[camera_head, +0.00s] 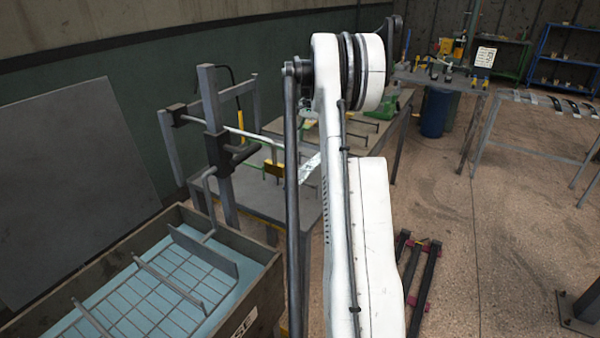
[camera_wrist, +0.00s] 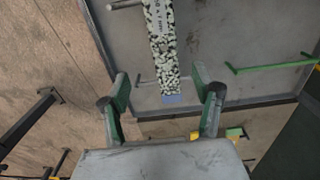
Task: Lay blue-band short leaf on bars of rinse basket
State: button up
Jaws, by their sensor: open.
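In the wrist view, a speckled black-and-white leaf (camera_wrist: 163,45) with printed marks runs from the top edge down between my fingers. Its lower end carries a small blue band (camera_wrist: 172,99). My gripper (camera_wrist: 160,74) is open, with one finger on each side of the leaf and gaps visible on both sides. In the head view, a pale strip (camera_head: 309,167) shows beside my arm; I cannot tell if it is the same leaf. The rinse basket (camera_head: 150,297), a wire grid with raised bars, sits in pale blue liquid at lower left. My gripper is hidden there.
A brown-walled tank (camera_head: 262,285) surrounds the basket. A grey post frame with a horizontal rod (camera_head: 240,134) stands behind it, beside a metal table (camera_head: 262,203). A green bar (camera_wrist: 270,66) shows in the wrist view. Dark rails (camera_head: 424,275) lie on the floor at right.

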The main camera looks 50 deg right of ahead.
send_over(309, 166)
jog(key=f, duration=0.4)
jog(key=s+f, duration=0.1)
jog(key=f, duration=0.1)
jog(key=shift+f, duration=0.1)
jog(key=shift+w+f+p, duration=0.2)
jog(key=shift+w+f, duration=0.05)
jog(key=shift+f, duration=1.15)
jog(key=shift+w+f+p, duration=0.15)
jog(key=shift+w+f, duration=0.05)
jog(key=shift+f, duration=1.15)
jog(key=shift+c, duration=0.5)
jog(key=shift+r, duration=0.1)
grip_shut()
